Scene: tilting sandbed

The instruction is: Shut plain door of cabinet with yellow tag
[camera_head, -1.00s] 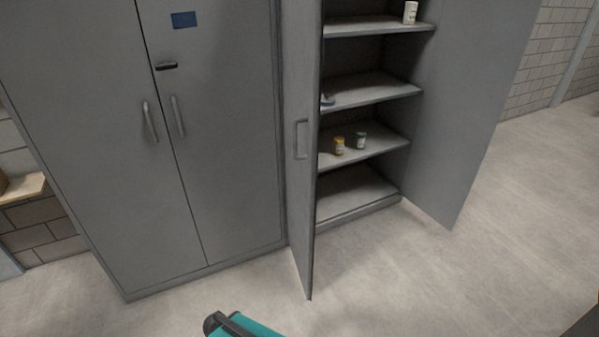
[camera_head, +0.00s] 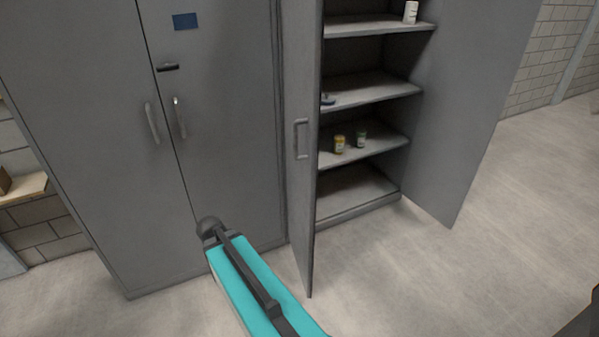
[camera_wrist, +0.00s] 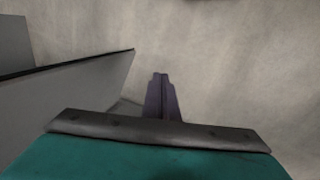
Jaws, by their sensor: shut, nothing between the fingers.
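The open cabinet (camera_head: 362,213) stands at the right in the head view; no yellow tag shows on it. Its left door (camera_head: 301,205) is swung out, nearly edge-on, with a handle on its outer face. Its right door (camera_head: 460,100) is also wide open; the inner face I see is plain, with no handle. In the wrist view my gripper (camera_wrist: 160,77) is shut and empty, pointing over pale floor. A grey panel (camera_wrist: 75,100), possibly a cabinet door, stands left of it, apart from the fingers.
A closed grey cabinet (camera_head: 235,130) with a blue tag (camera_head: 185,21) and two handles stands at the left. Small containers, including a yellow one (camera_head: 339,144) and a white one (camera_head: 410,12), stand on the shelves. Floor (camera_head: 500,240) is clear at the right.

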